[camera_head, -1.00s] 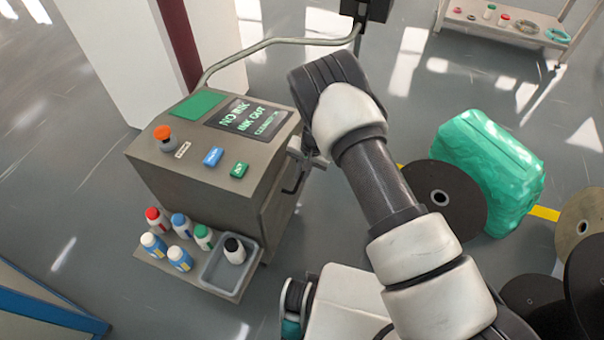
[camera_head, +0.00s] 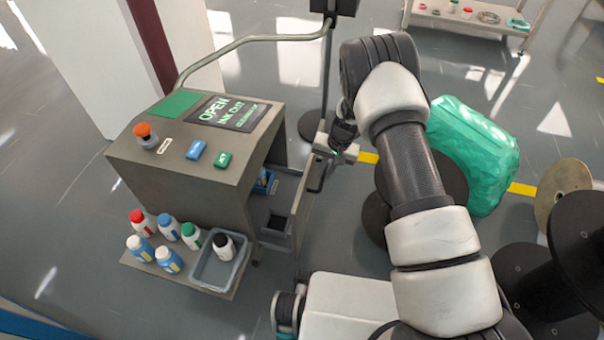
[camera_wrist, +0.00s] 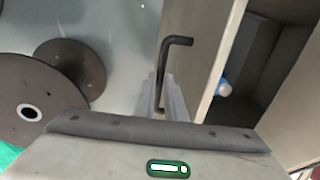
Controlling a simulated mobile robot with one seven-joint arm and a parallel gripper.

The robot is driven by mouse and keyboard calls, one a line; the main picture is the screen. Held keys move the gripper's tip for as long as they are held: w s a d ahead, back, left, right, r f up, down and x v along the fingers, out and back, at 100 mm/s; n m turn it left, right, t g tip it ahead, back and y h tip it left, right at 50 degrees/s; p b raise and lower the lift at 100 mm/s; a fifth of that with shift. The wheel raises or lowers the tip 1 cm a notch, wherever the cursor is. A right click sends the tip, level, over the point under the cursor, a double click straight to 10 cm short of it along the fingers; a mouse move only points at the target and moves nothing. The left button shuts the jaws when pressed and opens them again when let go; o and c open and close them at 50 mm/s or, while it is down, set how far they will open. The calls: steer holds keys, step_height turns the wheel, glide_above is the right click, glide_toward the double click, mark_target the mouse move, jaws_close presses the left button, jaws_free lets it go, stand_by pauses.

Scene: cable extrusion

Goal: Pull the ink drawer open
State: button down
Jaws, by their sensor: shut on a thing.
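The ink drawer (camera_head: 279,212) stands pulled out from the right side of the grey printer cabinet (camera_head: 190,165). Its inside shows a dark well and a blue item. The cabinet screen (camera_head: 232,112) reads "OPEN" and "INK OUT". My gripper (camera_head: 328,155) is at the drawer's front, shut on the black drawer handle (camera_wrist: 172,62). The handle also shows in the head view (camera_head: 318,183). In the wrist view the open drawer (camera_wrist: 268,62) lies to the right of the handle, with a white and blue item (camera_wrist: 223,88) inside.
Several bottles (camera_head: 160,238) and a grey tray (camera_head: 220,260) stand on the cabinet's front shelf. Dark spools (camera_head: 375,215) and a green wrapped bundle (camera_head: 478,155) are on the floor to the right, beyond my arm. A low cart (camera_head: 470,20) stands far back.

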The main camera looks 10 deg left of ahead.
steer(key=s+d+b, duration=0.1)
steer(key=d+b, duration=0.1)
steer(key=d, duration=1.4)
steer(key=shift+s+d, duration=0.15)
steer(key=shift+d, duration=0.2)
steer(key=c, duration=1.8)
jaws_free()
steer(key=shift+r, duration=0.1)
steer(key=d+r+p, duration=0.1)
steer(key=r, duration=0.4)
steer(key=d+r+p, duration=0.1)
steer(key=r, duration=0.5)
steer(key=d+r+p, duration=0.1)
steer(key=r+p, duration=0.1)
steer(key=r, duration=0.4)
steer(key=shift+s+d, duration=0.15)
